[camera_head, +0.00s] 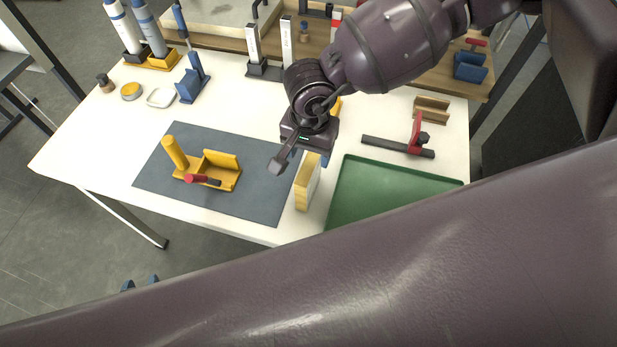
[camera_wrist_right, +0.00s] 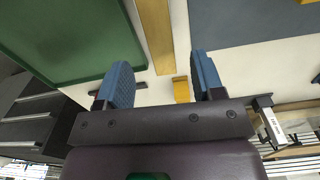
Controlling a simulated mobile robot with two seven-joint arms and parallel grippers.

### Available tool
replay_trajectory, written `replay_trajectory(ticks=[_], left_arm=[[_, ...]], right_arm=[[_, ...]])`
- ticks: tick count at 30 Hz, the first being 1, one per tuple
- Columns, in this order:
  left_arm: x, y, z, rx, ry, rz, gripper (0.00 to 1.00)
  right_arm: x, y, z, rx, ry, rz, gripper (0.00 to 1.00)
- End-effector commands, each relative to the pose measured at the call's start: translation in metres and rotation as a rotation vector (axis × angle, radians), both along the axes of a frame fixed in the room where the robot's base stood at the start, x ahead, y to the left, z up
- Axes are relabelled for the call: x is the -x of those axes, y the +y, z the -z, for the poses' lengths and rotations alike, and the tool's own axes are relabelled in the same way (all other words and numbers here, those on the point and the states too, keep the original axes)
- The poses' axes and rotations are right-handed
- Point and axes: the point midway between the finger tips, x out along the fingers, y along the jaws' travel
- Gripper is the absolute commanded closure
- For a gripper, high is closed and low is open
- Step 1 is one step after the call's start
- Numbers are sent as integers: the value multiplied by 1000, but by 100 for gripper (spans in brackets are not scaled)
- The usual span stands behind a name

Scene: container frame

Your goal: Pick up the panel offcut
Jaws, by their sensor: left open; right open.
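The panel offcut (camera_head: 307,185) is a narrow pale board with a wood-yellow edge. It stands on the white table between the grey mat and the green tray. In the right wrist view it is a wooden strip (camera_wrist_right: 155,30) at the top. My right gripper (camera_head: 311,157) is over its far end, open, with blue fingers. In the wrist view the strip lies beyond the fingertips (camera_wrist_right: 160,75), between their lines; contact is not visible. An arm link of mine hides the rest.
The grey mat (camera_head: 150,178) holds a yellow fixture (camera_head: 222,172) with a red-handled part. The green tray (camera_head: 385,185) is empty where visible. A red-and-black clamp (camera_head: 400,147) lies behind it. A yellow piece (camera_wrist_right: 181,90) lies between the fingers in the wrist view.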

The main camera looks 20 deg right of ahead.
Motion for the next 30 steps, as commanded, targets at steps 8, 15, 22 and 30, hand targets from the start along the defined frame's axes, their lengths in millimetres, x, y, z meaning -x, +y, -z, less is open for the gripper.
replay_trajectory(ticks=[8, 15, 22, 30], left_arm=[[-6, -1, -9, 0, -12, 2, 57], [-8, -1, -13, 0, -19, 4, 57], [-9, -2, -14, 2, -19, 3, 57], [-8, -2, -13, 2, -18, 3, 57]], right_arm=[[2, 3, 26, 1, 1, 0, 38], [2, 3, 53, 0, -1, 1, 38], [2, 3, 57, 0, -1, 1, 38], [2, 3, 56, 0, -1, 1, 70]])
